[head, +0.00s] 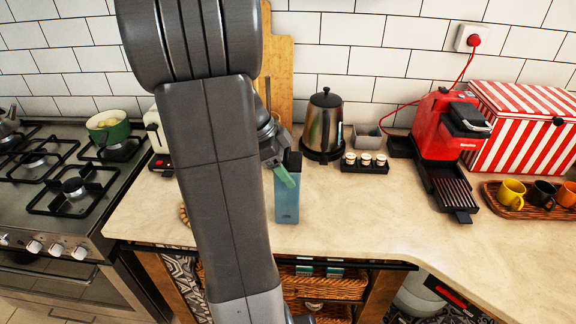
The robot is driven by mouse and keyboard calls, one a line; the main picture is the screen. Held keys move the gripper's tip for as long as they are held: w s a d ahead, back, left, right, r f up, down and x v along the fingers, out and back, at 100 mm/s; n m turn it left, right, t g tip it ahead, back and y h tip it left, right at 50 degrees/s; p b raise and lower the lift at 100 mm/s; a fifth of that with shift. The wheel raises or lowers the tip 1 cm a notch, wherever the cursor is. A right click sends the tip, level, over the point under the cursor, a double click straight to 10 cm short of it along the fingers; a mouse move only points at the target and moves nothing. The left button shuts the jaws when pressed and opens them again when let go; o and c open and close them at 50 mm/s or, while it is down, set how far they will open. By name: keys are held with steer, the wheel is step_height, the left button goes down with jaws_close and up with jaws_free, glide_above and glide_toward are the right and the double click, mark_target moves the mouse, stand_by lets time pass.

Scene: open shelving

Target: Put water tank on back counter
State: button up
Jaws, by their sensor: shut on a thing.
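The water tank (287,203) is a tall, narrow blue-grey box, upright at the counter's (365,215) front part, left of centre. A dark part shows at its top. My gripper (283,172) is at the tank's upper left and shut on it. One greenish finger lies across the tank's upper side; the other finger is hidden. My arm hides what is just left of the tank. Whether the tank's base touches the counter or is slightly above it, I cannot tell.
Behind are a kettle (323,125), a small rack of jars (366,162) and wooden boards (280,75). A red coffee machine (436,125), a striped box (525,125) and a cup tray (520,205) stand right. The stove (50,200) is left. Counter right of the tank is clear.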

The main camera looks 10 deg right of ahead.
mark_target(292, 161)
steer(key=shift+f, duration=0.15)
steer(key=o, duration=1.9)
steer(key=v, duration=1.2)
steer(key=shift+r, duration=0.2)
steer(key=shift+f, duration=0.1)
steer(key=x, duration=1.2)
steer(key=shift+f+b, duration=0.3)
step_height(292, 161, up, 3)
steer(key=shift+f, duration=0.2)
steer(key=shift+r, duration=0.75)
